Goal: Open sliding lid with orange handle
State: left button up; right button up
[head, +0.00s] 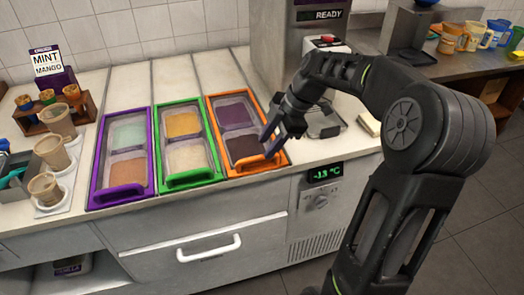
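The orange-framed sliding lid (209,115) is the rightmost of three in the counter. Its clear panel covers two tubs, a purple topping behind and a dark brown one in front. Its orange handle (254,167) is a bar along the front edge. The lid looks closed. My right gripper (269,142) reaches in from the right, pointing down at the lid's front right corner, close to the right end of the handle. Its fingers overlap the frame, so contact and how far apart they are cannot be made out. My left gripper is not in view.
Green (186,180) and purple (118,195) lids lie to the left. A grey machine (300,45) stands behind the gripper, with a scale-like device (322,118) beside it. Cups (47,187) stand at the far left, mugs (472,36) at the back right.

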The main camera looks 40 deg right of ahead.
aim_at(259, 156)
jog(key=x, duration=0.4)
jog(key=shift+f, duration=0.1)
jog(key=shift+c, duration=0.6)
grip_shut()
dwell(0.8)
